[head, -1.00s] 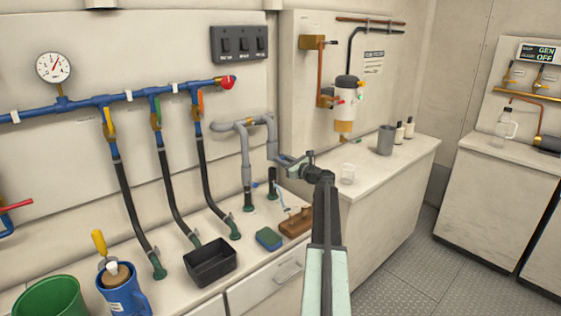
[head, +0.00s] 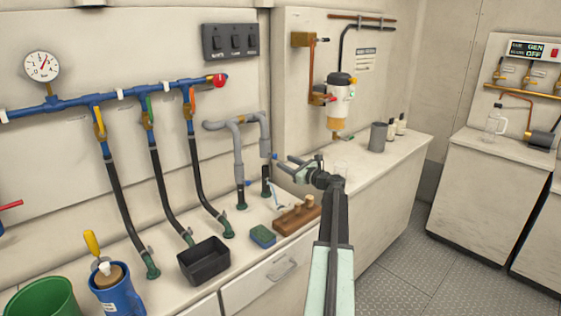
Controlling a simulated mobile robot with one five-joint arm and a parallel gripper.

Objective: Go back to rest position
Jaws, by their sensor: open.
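My gripper (head: 283,164) is open, with its jaws pointing left and nothing visible between them. It is above the white counter, near the grey bent pipes (head: 240,150) and in front of the wall panel. My arm reaches up from the bottom of the head view, right of the middle.
Below my gripper are a wooden block with pegs (head: 297,217), a blue-green sponge (head: 263,237) and a black bin (head: 204,262). A blue jug (head: 117,292) and green bucket (head: 42,303) stand lower left. The grey floor (head: 400,270) at right is clear.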

